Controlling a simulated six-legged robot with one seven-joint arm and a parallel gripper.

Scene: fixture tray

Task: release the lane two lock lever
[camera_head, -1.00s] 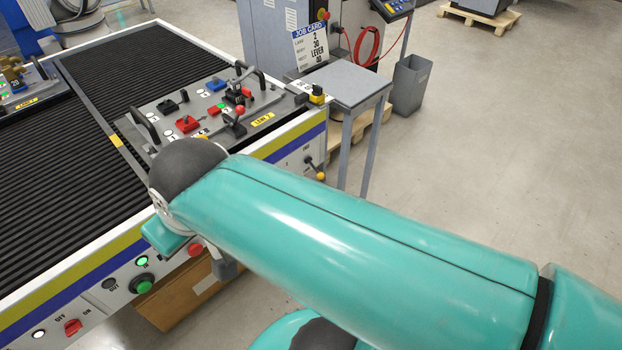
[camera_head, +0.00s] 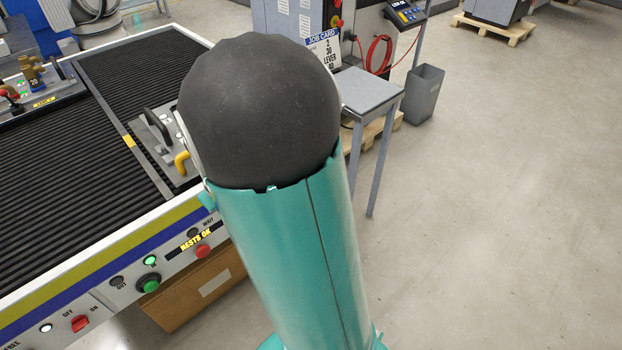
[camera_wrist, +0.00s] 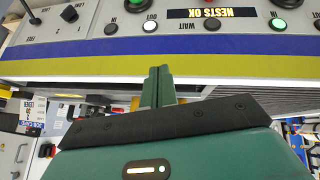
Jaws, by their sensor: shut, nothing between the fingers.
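The lane two fixture plate (camera_head: 178,172) shows only its left edge in the head view, with a black handle and a yellow curved part (camera_head: 182,164) near the front. My arm hides the rest of the plate. In the head view the gripper is hidden behind my arm.
The front panel shows a lit NESTS OK sign (camera_head: 195,238), a green button (camera_head: 149,284) and a red button (camera_head: 202,252). A job card (camera_head: 324,48) reads 2, 30, LEVER, 40. A grey side table (camera_head: 366,90) stands right of the conveyor. Open floor lies at right.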

